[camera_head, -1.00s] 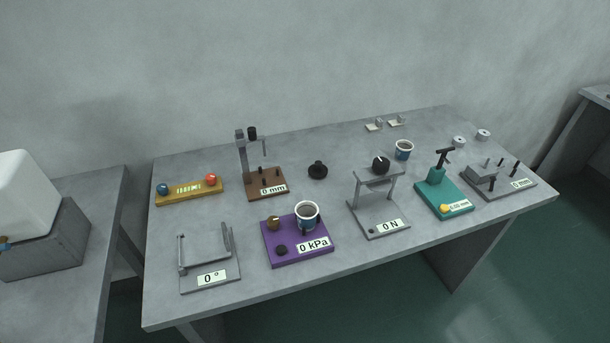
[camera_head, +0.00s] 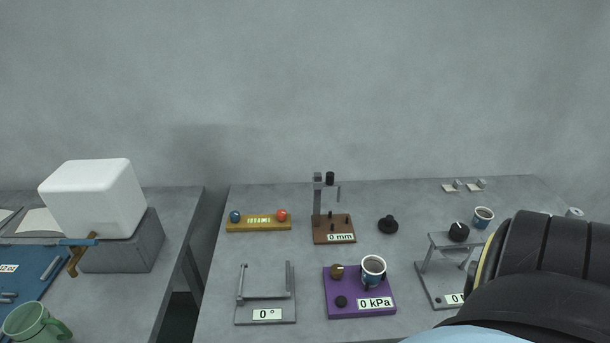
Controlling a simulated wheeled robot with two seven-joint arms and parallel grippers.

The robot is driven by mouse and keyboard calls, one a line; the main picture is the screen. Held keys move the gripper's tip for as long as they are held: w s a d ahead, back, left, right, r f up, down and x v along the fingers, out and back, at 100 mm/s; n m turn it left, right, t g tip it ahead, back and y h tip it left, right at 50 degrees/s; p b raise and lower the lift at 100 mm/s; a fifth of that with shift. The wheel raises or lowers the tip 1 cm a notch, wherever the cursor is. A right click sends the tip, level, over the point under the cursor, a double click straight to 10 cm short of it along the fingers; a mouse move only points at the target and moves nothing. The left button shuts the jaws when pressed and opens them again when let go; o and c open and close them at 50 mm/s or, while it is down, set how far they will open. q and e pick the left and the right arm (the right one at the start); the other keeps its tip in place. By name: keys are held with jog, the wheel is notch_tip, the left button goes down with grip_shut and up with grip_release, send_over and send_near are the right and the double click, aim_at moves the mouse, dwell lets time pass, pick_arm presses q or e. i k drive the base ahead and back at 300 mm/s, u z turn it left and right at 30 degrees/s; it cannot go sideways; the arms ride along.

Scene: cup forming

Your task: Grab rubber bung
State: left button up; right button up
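A small black bung-like piece (camera_head: 388,225) with a knob on top stands on the grey table, right of the brown "0 mm" stand (camera_head: 334,236). I take it to be the rubber bung. It stands upright and nothing touches it. The purple "0 kPa" base (camera_head: 345,305), with a dark-filled cup (camera_head: 373,271) on it, is in front of the bung. Neither of my grippers is in view. A large black and light-blue part of my own arm fills the lower right corner and hides part of the table.
A yellow bar (camera_head: 258,226) with a blue and a red ball, a "0°" frame (camera_head: 265,308) and a grey "0 N" stand (camera_head: 432,285) share the table (camera_head: 225,290). Another cup (camera_head: 483,217) is behind. On the left table are a white block (camera_head: 95,195) and a green mug (camera_head: 36,322).

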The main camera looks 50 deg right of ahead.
aim_at(388, 225)
jog(key=u, duration=1.6)
jog(key=k, duration=1.75)
jog(key=z, duration=1.9)
jog(key=i, duration=0.5)
